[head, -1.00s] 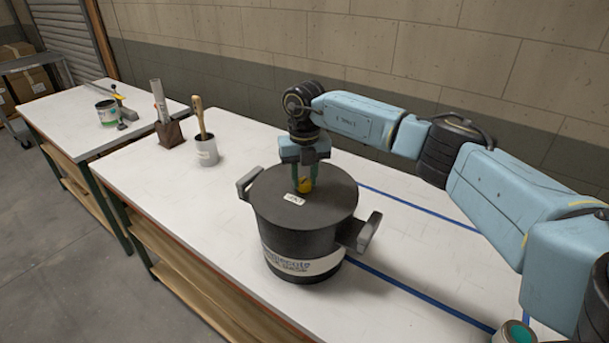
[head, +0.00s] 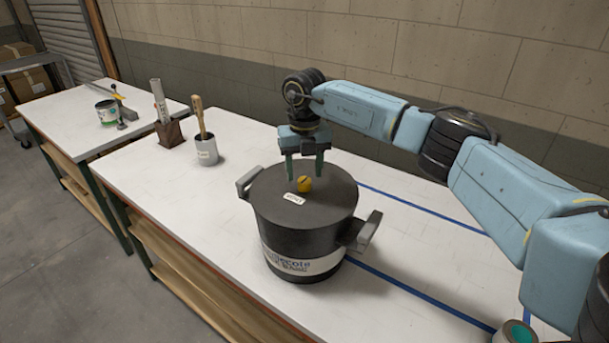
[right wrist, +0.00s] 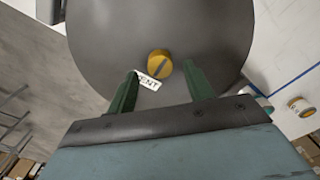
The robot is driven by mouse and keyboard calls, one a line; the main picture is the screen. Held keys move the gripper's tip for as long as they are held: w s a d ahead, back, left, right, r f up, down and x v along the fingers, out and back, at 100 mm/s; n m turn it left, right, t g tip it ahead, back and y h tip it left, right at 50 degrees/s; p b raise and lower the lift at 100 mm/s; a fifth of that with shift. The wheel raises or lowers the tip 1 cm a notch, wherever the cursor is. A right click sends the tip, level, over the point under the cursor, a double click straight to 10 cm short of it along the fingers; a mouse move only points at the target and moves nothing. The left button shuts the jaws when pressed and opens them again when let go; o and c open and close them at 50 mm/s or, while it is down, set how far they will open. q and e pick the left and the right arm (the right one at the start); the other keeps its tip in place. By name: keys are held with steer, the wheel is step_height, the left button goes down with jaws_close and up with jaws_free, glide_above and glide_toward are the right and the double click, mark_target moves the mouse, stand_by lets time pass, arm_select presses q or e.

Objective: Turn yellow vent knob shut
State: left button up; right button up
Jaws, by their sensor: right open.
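The yellow vent knob (head: 304,184) sits on the lid of a dark grey pot (head: 303,228) with two side handles. My right gripper (head: 305,178) is open and empty just above the lid, behind the knob in the head view. In the right wrist view its green fingers (right wrist: 162,72) stand apart, with the knob ahead of and between their tips, touching neither. My left gripper is out of view.
A grey cup (head: 206,152) with a wooden-handled tool and a brown block (head: 170,134) holding a tube stand left of the pot.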

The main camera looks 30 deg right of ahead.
mark_target(305, 180)
step_height(305, 180, up, 11)
steer(key=b, duration=0.1)
steer(key=shift+r, duration=0.15)
stand_by(0.5)
